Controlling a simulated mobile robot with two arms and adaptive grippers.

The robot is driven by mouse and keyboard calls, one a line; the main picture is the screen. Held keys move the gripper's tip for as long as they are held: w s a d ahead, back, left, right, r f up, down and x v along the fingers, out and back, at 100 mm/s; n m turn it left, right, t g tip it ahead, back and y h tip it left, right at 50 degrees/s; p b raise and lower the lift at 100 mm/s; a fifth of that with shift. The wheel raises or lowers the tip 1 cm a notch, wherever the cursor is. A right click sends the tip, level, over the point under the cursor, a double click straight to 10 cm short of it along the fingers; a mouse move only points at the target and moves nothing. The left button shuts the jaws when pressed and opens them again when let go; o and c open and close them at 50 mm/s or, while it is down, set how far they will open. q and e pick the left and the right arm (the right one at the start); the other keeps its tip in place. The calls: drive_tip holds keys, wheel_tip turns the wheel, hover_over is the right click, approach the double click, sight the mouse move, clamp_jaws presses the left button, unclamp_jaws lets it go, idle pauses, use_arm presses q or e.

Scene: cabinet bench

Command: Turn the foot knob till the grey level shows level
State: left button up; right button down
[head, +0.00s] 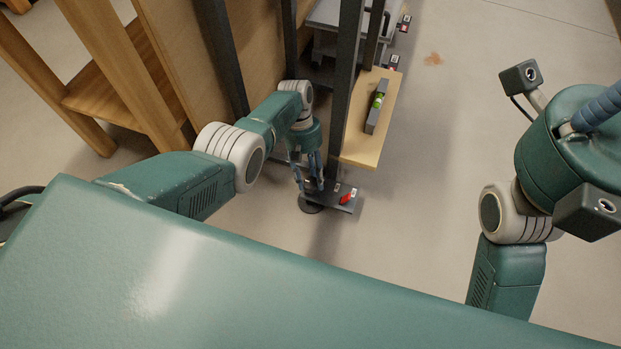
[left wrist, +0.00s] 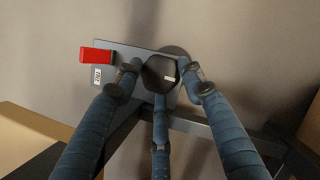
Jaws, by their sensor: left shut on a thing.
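The grey level (head: 377,107) with a green vial lies on a wooden shelf in the head view; its bubble is too small to read. My left gripper (head: 311,184) reaches down to the foot at the base of a dark post. In the left wrist view its blue fingers (left wrist: 160,80) close around the knob from both sides and below. The fingers hide part of the knob. The right gripper is out of view.
A red tab (head: 348,197) and a white label sit on the foot's dark plate, beside the knob. Dark posts (head: 343,90) stand close to my left arm. A wooden shelf (head: 362,150) juts out above the foot. The floor to the right is mostly clear.

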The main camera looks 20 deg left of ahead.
use_arm(q)
drive_tip(key=shift+s+d+f, duration=0.15)
drive_tip(key=shift+s+d, duration=0.25)
drive_tip(key=shift+s, duration=0.15)
drive_tip(key=o, duration=1.1)
drive_tip(key=shift+w+a, duration=0.1)
drive_tip(key=shift+w, duration=0.05)
drive_tip(key=shift+w+a, duration=0.1)
drive_tip(key=shift+w+a+r, duration=0.1)
drive_tip(key=shift+r, duration=0.25)
drive_tip(key=v, duration=1.1)
drive_tip(key=shift+r, duration=0.15)
